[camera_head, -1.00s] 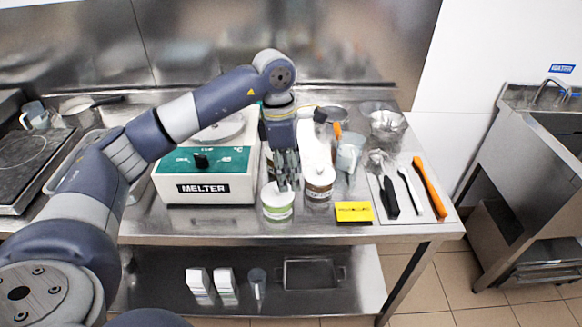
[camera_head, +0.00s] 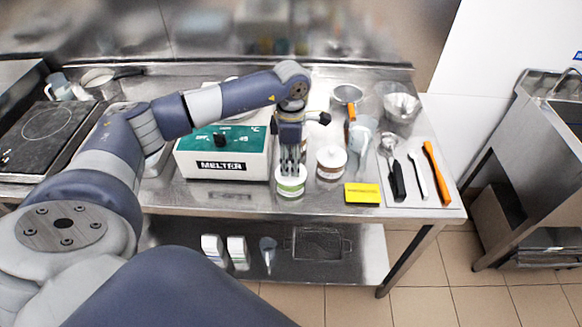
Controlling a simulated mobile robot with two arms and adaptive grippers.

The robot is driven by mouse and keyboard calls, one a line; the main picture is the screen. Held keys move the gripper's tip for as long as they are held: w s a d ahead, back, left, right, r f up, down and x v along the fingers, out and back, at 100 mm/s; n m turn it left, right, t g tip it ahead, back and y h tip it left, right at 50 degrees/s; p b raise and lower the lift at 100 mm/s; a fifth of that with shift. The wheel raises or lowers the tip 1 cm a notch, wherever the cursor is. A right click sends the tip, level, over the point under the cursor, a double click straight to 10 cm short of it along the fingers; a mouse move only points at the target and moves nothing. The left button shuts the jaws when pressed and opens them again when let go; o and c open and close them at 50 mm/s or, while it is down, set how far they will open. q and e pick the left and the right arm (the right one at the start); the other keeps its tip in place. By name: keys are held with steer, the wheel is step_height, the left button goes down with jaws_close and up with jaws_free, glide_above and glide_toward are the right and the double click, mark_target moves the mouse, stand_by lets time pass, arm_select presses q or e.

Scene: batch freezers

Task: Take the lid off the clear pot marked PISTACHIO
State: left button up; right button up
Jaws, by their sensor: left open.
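A small clear pot (camera_head: 290,188) with a green label and a white top stands near the front edge of the steel table; its lettering is too small to read. My left gripper (camera_head: 290,172) points straight down, open, its fingertips at the top of this pot. The fingers hide part of the white lid, and I cannot tell whether they touch it. A second pot (camera_head: 331,164) with a white lid and brown contents stands just to the right. My right gripper does not show.
The MELTER box (camera_head: 222,166) stands close on the left. A yellow block (camera_head: 362,193) lies front right, beside a mat (camera_head: 432,195) with several tools. A clear jug (camera_head: 362,135) and a bowl (camera_head: 400,104) stand behind. The shelf below holds white cartons (camera_head: 237,252).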

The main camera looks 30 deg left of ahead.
arm_select(q)
steer(key=shift+f, duration=1.15)
steer(key=c, duration=0.9)
steer(key=shift+o, duration=0.2)
steer(key=shift+r, duration=0.15)
